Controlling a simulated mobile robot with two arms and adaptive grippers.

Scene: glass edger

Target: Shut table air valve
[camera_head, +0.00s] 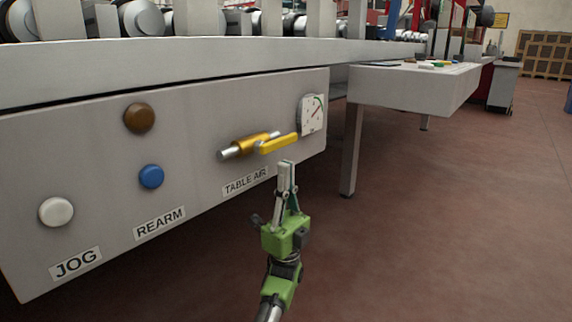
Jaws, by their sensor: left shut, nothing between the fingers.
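The table air valve (247,146) is a brass-coloured body on a short grey pipe, mounted on the grey panel above the "TABLE AIR" label (245,182). Its yellow lever (279,144) points to the right, roughly in line with the pipe. My left gripper (287,164) is green and grey and points up from below. Its fingers are shut with nothing between them. The fingertips are just below the lever in the picture; I cannot tell whether they touch it. My right gripper is not in view.
A round gauge (312,114) sits right of the valve. A brown button (139,118), a blue button (151,176) and a white button (56,211) are on the panel (95,150). A grey table (410,88) stands at right. The reddish floor (460,220) is clear.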

